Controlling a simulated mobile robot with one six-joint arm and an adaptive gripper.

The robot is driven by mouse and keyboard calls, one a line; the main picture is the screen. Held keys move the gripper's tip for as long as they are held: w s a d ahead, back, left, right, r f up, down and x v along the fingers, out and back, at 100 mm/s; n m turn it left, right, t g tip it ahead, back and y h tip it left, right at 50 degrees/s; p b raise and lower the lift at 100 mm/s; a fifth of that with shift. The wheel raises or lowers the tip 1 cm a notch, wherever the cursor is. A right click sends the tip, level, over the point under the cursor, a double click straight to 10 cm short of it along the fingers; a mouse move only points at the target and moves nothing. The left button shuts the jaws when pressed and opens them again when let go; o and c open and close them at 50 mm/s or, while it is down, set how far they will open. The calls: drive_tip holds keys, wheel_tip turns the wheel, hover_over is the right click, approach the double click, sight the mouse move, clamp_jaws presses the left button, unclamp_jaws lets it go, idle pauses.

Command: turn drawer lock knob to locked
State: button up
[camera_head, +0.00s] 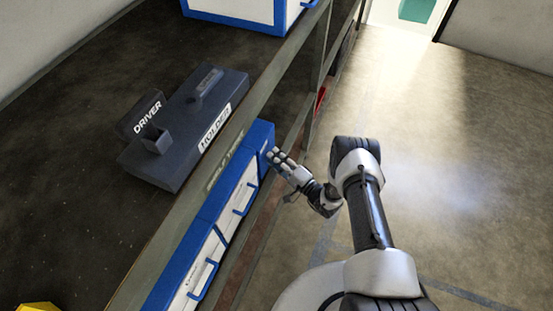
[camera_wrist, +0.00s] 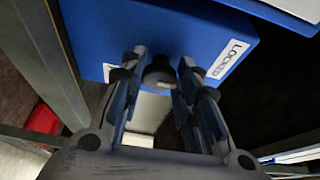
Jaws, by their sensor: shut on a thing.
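The drawer lock knob (camera_wrist: 160,72) is a small dark round knob on the blue end panel (camera_wrist: 110,30) of the drawer cabinet. In the wrist view my gripper (camera_wrist: 162,76) has its two fingers on either side of the knob, shut on it. A white label reading "LOCKED" (camera_wrist: 228,60) is to the right of the knob. Part of another white label (camera_wrist: 108,72) shows behind the left finger; its text is hidden. In the head view my gripper (camera_head: 274,158) is at the far end of the blue cabinet (camera_head: 262,135), and the knob is hidden there.
The cabinet has white drawers with blue handles (camera_head: 243,200) below the counter edge. A dark holder block (camera_head: 185,135) labelled "DRIVER" and "HOLDER" sits on the counter. A blue and white box (camera_head: 235,14) stands farther back. The floor (camera_head: 460,150) at right is clear.

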drive_tip(key=o, duration=1.1)
drive_tip(key=shift+c, duration=0.2)
drive_tip(key=v, duration=1.2)
